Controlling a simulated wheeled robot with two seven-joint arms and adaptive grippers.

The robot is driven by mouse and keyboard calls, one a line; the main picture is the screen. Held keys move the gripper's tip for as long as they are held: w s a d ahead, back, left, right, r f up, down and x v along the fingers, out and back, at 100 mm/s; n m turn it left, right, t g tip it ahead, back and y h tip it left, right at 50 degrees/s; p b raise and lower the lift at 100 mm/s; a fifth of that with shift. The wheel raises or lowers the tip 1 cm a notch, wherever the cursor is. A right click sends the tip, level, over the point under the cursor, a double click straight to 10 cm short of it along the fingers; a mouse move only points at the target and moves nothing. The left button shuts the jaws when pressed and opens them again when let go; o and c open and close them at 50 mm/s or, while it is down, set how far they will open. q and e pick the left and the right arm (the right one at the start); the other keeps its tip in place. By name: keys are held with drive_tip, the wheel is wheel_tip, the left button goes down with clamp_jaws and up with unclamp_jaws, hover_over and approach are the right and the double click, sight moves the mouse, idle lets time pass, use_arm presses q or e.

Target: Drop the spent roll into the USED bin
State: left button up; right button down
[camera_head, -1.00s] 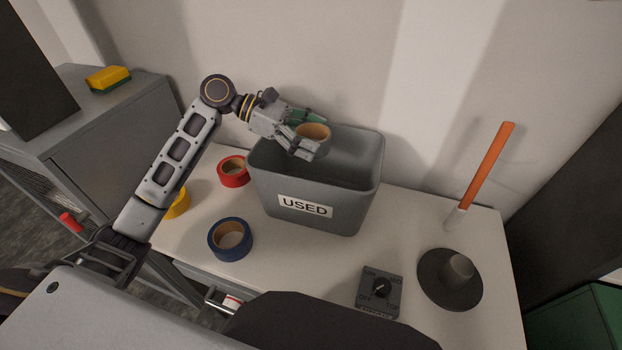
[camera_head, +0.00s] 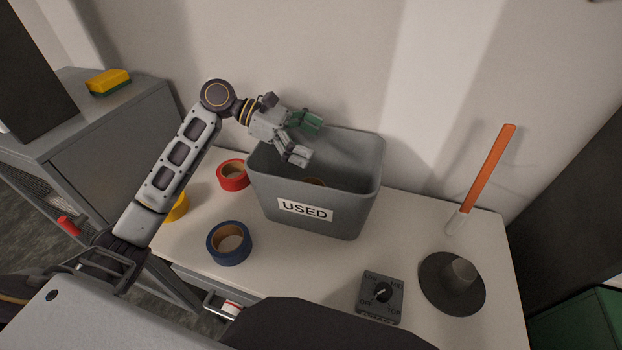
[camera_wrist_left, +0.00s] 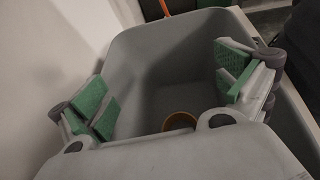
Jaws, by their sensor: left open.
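The grey USED bin (camera_head: 360,208) stands upright on the bench, its white label facing me. My left gripper (camera_head: 307,138) is open and empty above the bin's left part. In the left wrist view its green finger pads (camera_wrist_left: 165,90) are wide apart over the bin (camera_wrist_left: 185,38). The spent roll (camera_head: 315,182), a brown ring, is inside the bin, apart from the fingers; only its top edge shows past the front wall in the head view. It also shows low in the bin in the left wrist view (camera_wrist_left: 180,121), partly hidden by the gripper body. My right gripper is not in view.
A red roll (camera_head: 233,175), a blue roll (camera_head: 229,243) and a partly hidden yellow roll (camera_head: 178,207) lie left of the bin. A dial box (camera_head: 382,297), a dark round base with a post (camera_head: 452,283) and an orange stick (camera_head: 487,175) are to the right.

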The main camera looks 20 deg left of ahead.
use_arm(q)
drive_tip(key=v, duration=1.2)
idle(0.3)
drive_tip(key=shift+r, duration=0.2)
idle(0.6)
